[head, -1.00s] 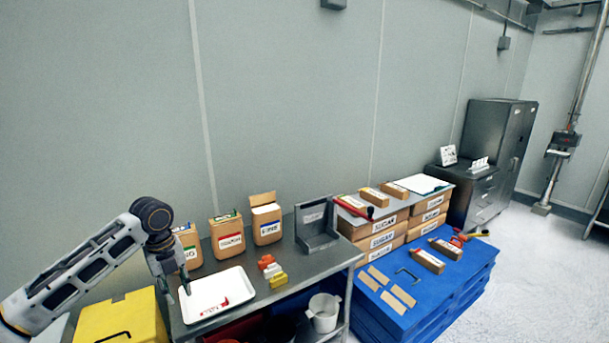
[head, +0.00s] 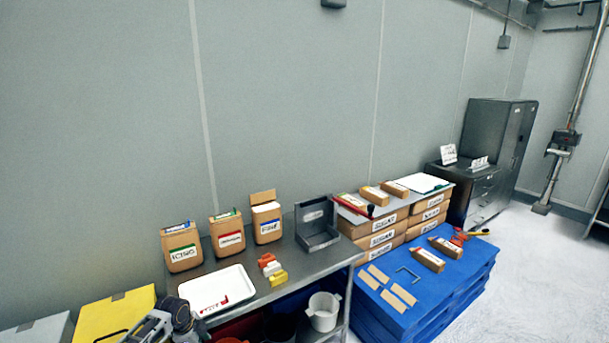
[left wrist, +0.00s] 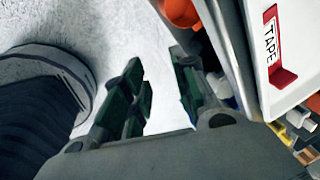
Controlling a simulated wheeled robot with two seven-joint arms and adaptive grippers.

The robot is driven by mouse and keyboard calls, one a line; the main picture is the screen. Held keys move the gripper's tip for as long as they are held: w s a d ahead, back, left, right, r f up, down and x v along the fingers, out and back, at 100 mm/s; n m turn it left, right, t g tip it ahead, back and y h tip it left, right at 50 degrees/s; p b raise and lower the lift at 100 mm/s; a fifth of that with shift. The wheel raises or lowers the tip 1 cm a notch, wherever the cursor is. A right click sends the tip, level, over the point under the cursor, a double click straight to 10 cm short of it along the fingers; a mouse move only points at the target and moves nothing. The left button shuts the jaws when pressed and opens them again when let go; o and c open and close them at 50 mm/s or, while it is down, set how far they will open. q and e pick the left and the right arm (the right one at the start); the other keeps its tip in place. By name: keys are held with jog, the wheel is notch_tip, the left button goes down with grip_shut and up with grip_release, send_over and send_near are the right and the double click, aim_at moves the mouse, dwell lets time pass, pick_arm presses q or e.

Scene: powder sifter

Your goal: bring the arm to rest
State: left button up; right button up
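My left arm shows only as a piece (head: 168,325) at the bottom left of the head view, low beside the steel table; its fingers are out of sight there. In the left wrist view my left gripper (left wrist: 162,95) has its two dark green fingers spread apart with nothing between them. Pale floor shows beyond them. The table edge and the white tray (left wrist: 300,85) with its red and white TAPE label are to the right of the fingers, apart from them. My right gripper is in neither view.
The steel table (head: 300,275) carries the white tray (head: 195,287), red, white and yellow blocks (head: 272,269), a grey bracket (head: 317,228) and three labelled bags (head: 182,252). A yellow box (head: 110,315) stands left of it. Blue pallets (head: 420,290) stand right.

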pick_arm(q)
jog(key=s+f+n+y, duration=0.1)
jog(key=s+f+n, duration=0.3)
jog(key=s+f, duration=0.9)
jog(key=s+f+n, duration=0.5)
jog(key=s+f, duration=0.4)
jog(key=f, duration=0.8)
jog(key=s+d+f+n, duration=0.1)
jog(key=s+f, duration=0.3)
jog(key=s, duration=0.7)
jog(key=s+d+f+n+g, duration=0.1)
jog(key=s+d+f, duration=0.3)
jog(key=s, duration=0.7)
jog(key=s+d+f+n+b, duration=0.1)
jog(key=s+d+f+n, duration=0.1)
jog(key=s, duration=0.9)
notch_tip(320, 180, down, 2)
jog(key=shift+d+f+n+g, duration=0.3)
jog(key=shift+d+g, duration=0.1)
jog(key=shift+d, duration=0.2)
jog(key=shift+s, duration=0.1)
